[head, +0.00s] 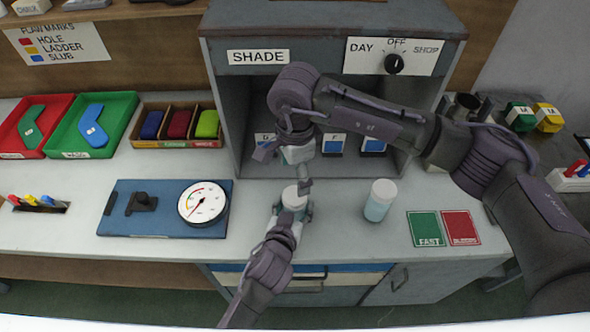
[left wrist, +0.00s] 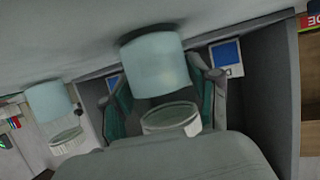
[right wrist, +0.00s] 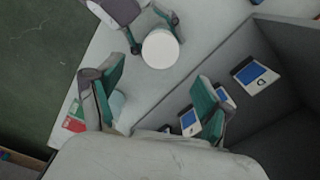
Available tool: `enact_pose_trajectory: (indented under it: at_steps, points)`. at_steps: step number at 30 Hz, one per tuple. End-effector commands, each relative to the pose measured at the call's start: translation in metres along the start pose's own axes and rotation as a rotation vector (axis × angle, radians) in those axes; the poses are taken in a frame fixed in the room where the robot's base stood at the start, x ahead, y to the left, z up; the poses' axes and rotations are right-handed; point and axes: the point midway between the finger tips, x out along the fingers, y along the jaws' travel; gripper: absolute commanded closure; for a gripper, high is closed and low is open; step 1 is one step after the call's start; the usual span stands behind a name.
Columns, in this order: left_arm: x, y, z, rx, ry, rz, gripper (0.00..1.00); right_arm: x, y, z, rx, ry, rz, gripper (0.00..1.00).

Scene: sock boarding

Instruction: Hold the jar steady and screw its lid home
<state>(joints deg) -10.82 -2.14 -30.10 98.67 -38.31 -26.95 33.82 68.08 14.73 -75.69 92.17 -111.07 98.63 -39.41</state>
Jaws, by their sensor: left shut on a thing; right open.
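A pale blue jar with a white lid (head: 293,197) stands on the grey bench in front of the shade box. My left gripper (head: 293,212) is shut around its body; the left wrist view shows the jar (left wrist: 152,65) between the fingers, with the lid (left wrist: 170,122) at its end. My right gripper (head: 284,170) is open above the jar. In the right wrist view the lid's round top (right wrist: 160,49) shows beyond the open fingers, apart from both. How tightly the lid sits on the jar cannot be told.
A second lidded jar (head: 380,202) stands to the right. Behind is the shade box (head: 340,80) with blue-and-white cards inside. A dial gauge on a blue board (head: 160,225) lies to the left; green and red cards (head: 443,228) lie to the right.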

Motion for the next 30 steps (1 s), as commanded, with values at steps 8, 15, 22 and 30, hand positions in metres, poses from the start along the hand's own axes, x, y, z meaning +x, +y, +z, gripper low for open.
enact_pose_trajectory:
  at_steps: [8, 15, 22, 30]
  points:
    - [0.000, 0.000, 0.000, 0.000, -0.001, 0.000, 1.00, 0.037, 0.001, 0.000, 0.002, 0.000, 0.005, 0.21]
    - [0.000, 0.000, 0.000, 0.000, -0.001, 0.000, 1.00, 0.068, 0.000, 0.000, 0.002, -0.001, 0.002, 0.21]
    - [0.000, 0.000, 0.000, 0.000, -0.001, 0.000, 1.00, 0.079, 0.000, 0.000, 0.001, 0.001, 0.001, 0.21]
    - [0.000, 0.000, 0.000, 0.000, -0.001, 0.000, 1.00, 0.079, 0.000, 0.000, 0.001, 0.001, 0.001, 0.30]
